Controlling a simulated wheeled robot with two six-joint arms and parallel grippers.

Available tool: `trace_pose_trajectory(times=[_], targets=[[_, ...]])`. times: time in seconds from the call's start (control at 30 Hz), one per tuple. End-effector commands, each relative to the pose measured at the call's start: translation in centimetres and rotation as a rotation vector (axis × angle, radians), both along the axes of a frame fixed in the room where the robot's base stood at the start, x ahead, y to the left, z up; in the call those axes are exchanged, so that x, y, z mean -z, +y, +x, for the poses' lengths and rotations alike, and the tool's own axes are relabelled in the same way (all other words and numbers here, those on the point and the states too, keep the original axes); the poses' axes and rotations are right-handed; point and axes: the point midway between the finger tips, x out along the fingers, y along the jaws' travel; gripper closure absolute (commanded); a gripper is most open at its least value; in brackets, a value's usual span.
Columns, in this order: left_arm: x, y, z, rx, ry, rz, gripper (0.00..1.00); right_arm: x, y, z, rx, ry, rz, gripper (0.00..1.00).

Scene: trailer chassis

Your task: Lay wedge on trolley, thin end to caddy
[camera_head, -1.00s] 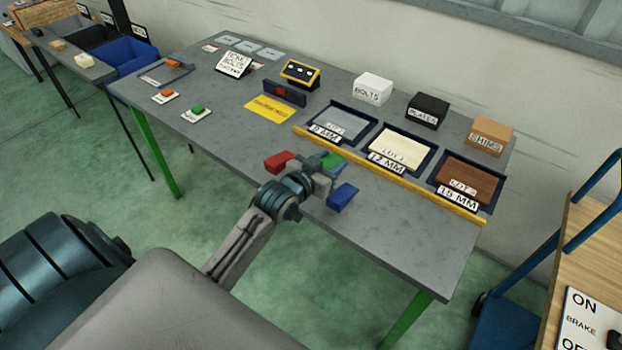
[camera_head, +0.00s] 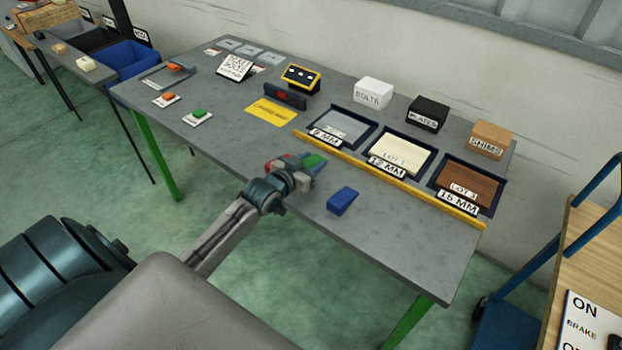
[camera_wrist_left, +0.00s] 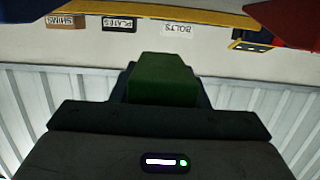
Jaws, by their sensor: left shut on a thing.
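A green wedge (camera_head: 315,161) is between the jaws of my left gripper (camera_head: 306,168), which is shut on it over the front part of the table. It also shows in the left wrist view (camera_wrist_left: 163,78). A blue wedge (camera_head: 342,201) lies on the table to the right of the gripper. A red wedge (camera_head: 283,161) is partly hidden behind the gripper. The trolley (camera_head: 594,240) has a wooden top and blue rails, and is cut off at the right edge. I cannot make out a caddy. My right gripper is out of view.
A yellow strip (camera_head: 390,178) runs along the table (camera_head: 400,233) before three labelled trays. Boxes marked bolts (camera_head: 373,92), plates (camera_head: 428,113) and shims (camera_head: 490,139) stand behind. The table's front right is clear. A brake sign (camera_head: 583,325) lies on the trolley.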

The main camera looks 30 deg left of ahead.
Motion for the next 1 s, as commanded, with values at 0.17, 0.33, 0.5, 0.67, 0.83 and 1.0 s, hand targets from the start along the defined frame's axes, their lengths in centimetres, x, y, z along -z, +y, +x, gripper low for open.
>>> trace_pose_trajectory(times=[0.17, 0.33, 0.5, 0.67, 0.83, 1.0], targets=[[1.9, 0.0, 0.0, 0.0, 0.002, -0.001, 0.84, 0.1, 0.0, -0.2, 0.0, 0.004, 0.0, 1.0], [4.7, 0.0, 0.0, -0.002, 0.003, -0.002, 0.84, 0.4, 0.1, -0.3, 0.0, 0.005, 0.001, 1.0], [6.0, 0.0, 0.0, 0.0, 0.0, 0.0, 0.84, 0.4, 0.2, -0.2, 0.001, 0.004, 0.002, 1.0], [5.9, 0.0, 0.0, 0.0, -0.001, 0.001, 0.84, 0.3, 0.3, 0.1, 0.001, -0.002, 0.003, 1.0], [6.3, 0.0, 0.0, 0.0, -0.001, 0.001, 0.84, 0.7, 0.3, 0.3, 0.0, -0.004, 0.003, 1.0], [6.3, 0.0, 0.0, 0.0, 0.0, 0.001, 0.38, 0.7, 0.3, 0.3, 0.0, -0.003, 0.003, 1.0]])
